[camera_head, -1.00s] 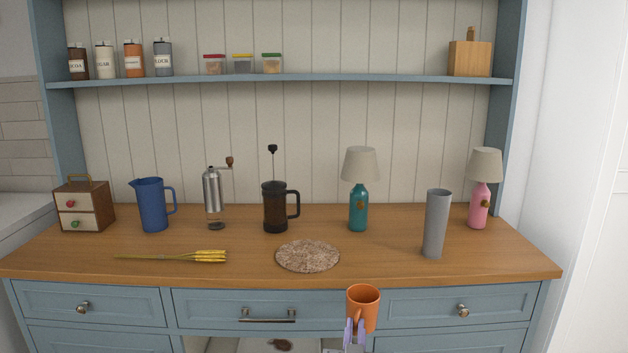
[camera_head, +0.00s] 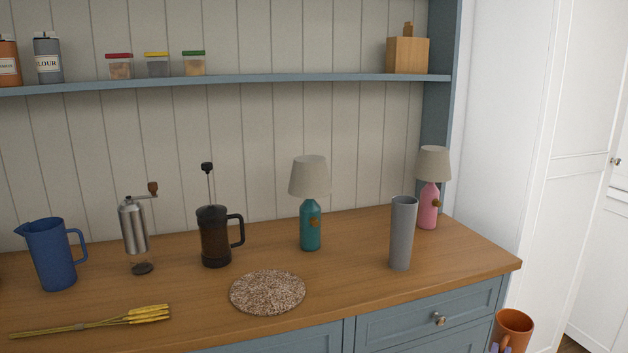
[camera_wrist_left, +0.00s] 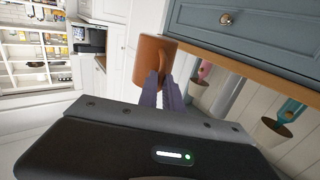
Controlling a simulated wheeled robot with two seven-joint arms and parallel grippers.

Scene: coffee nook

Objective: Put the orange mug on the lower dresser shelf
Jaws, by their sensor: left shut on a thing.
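The orange mug (camera_head: 514,325) is at the lower right of the head view, in front of the dresser's right end. My left gripper (camera_head: 501,348) shows only as fingertips at the bottom edge there. In the left wrist view the mug (camera_wrist_left: 148,58) is at the fingertips of my left gripper (camera_wrist_left: 160,88), which is shut on its handle side. The lower dresser shelf (camera_head: 250,83) runs along the back panel above the counter. My right gripper is not in view.
On the counter (camera_head: 350,285) stand a blue pitcher (camera_head: 50,255), grinder (camera_head: 134,228), French press (camera_head: 214,238), teal lamp (camera_head: 310,225), grey vase (camera_head: 402,235) and pink lamp (camera_head: 428,205). The shelf holds jars, small containers (camera_head: 157,66) and a wooden block (camera_head: 407,56). Free shelf room lies between the containers and block.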

